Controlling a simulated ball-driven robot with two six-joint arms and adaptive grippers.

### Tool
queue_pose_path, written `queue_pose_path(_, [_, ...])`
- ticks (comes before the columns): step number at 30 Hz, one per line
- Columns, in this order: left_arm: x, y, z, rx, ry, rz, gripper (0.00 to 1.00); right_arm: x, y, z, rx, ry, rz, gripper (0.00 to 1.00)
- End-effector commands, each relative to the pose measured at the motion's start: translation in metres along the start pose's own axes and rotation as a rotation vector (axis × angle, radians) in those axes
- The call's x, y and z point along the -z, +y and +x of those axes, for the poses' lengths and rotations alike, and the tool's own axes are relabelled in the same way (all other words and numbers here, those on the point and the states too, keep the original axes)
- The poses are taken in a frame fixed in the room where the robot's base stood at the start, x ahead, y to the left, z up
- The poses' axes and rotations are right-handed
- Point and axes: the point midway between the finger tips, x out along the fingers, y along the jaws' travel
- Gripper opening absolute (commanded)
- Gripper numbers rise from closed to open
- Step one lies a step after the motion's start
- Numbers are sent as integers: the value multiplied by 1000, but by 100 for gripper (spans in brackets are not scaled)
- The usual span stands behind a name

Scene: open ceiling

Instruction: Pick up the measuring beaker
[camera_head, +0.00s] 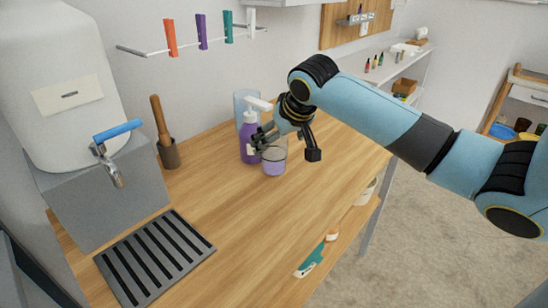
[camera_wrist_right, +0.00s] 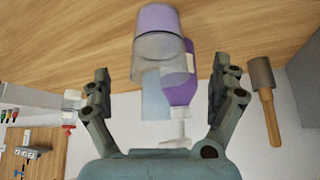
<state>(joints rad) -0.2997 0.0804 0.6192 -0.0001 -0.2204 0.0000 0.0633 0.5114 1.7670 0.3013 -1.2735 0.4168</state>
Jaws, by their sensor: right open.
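The measuring beaker (camera_head: 274,162) is a clear cup with purple contents, standing on the wooden counter. In the right wrist view the beaker (camera_wrist_right: 157,50) lies ahead of the fingertips, in line with the space between them. Whether a finger touches the beaker cannot be told. My left gripper is not in view.
A purple pump bottle (camera_head: 249,138) stands close beside the beaker, with a pale blue clear container (camera_head: 242,100) behind it. The front counter is clear.

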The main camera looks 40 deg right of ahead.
Motion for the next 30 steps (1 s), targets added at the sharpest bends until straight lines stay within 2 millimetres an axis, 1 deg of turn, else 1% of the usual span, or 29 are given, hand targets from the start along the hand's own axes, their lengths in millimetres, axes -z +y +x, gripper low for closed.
queue_pose_path(1, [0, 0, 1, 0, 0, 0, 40, 0, 0, 6, 0, -1, 1, 94])
queue_pose_path(5, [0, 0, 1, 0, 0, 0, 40, -1, 0, 15, 0, 0, -1, 94])
queue_pose_path(8, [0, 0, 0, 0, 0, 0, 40, -2, 0, 28, 0, -2, 0, 94])
queue_pose_path(12, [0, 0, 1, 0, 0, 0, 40, -2, 1, 51, 0, -1, -1, 94])
queue_pose_path(15, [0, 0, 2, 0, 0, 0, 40, -3, 1, 61, 0, -1, -2, 94])
queue_pose_path(18, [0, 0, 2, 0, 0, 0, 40, -3, 1, 64, -1, 0, -4, 94])
queue_pose_path(23, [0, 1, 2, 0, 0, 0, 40, -3, 1, 64, -1, 0, -4, 94])
queue_pose_path(30, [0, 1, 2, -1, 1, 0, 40, -3, 1, 64, -1, 0, -4, 62])
